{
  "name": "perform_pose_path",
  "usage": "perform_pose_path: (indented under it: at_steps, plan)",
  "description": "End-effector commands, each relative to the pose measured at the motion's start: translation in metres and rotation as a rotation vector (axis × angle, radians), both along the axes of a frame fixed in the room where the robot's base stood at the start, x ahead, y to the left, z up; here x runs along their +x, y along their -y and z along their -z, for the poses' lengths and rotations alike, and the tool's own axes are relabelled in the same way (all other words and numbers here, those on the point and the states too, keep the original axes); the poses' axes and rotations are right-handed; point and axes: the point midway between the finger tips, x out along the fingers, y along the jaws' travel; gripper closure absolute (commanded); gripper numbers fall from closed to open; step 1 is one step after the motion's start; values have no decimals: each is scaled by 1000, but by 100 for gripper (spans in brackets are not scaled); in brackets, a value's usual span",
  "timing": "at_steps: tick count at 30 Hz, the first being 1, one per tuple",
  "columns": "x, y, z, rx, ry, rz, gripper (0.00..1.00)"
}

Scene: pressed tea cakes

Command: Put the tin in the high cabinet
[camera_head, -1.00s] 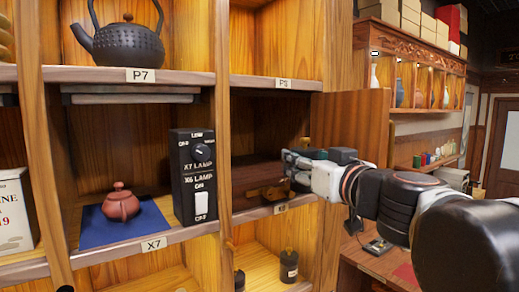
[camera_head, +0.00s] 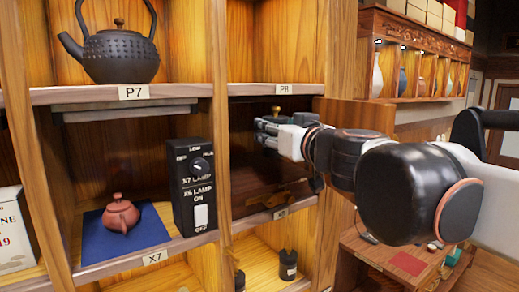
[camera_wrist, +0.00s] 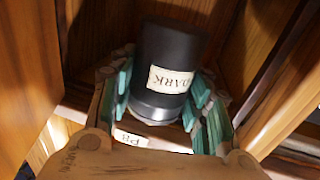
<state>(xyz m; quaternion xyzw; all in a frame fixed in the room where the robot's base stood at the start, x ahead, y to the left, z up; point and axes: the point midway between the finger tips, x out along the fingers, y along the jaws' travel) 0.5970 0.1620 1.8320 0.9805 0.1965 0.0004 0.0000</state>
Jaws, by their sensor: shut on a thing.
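The tin (camera_wrist: 172,48) is black with a pale label reading DARK, and in the wrist view it stands between my fingers. My gripper (camera_head: 266,132) is shut on it, and its fingers also flank the tin in the wrist view (camera_wrist: 163,88). In the head view the tin's body is mostly lost against the dark compartment, with a brass knob (camera_head: 277,110) showing just above the fingers. My gripper is at the front of the dark compartment below the P8 label (camera_head: 284,90). The label also shows near the tin in the wrist view (camera_wrist: 131,138).
A brown door panel (camera_head: 350,113) stands open right of that compartment. A black switch box (camera_head: 191,185) and a red teapot (camera_head: 122,214) on a blue cloth stand to the left. An iron kettle (camera_head: 120,45) sits above. Another dark tin (camera_head: 288,264) is on the lower shelf.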

Motion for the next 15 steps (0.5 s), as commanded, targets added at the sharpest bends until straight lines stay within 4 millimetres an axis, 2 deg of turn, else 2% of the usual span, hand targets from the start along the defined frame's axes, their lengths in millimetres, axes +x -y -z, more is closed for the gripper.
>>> perform_pose_path:
  at_steps: [1,12,15]
  plan:
    - [11,-5,-2,0,0,-2,81]
    - [78,-34,-2,0,0,-2,81]
    - [75,-32,18,0,0,0,81]
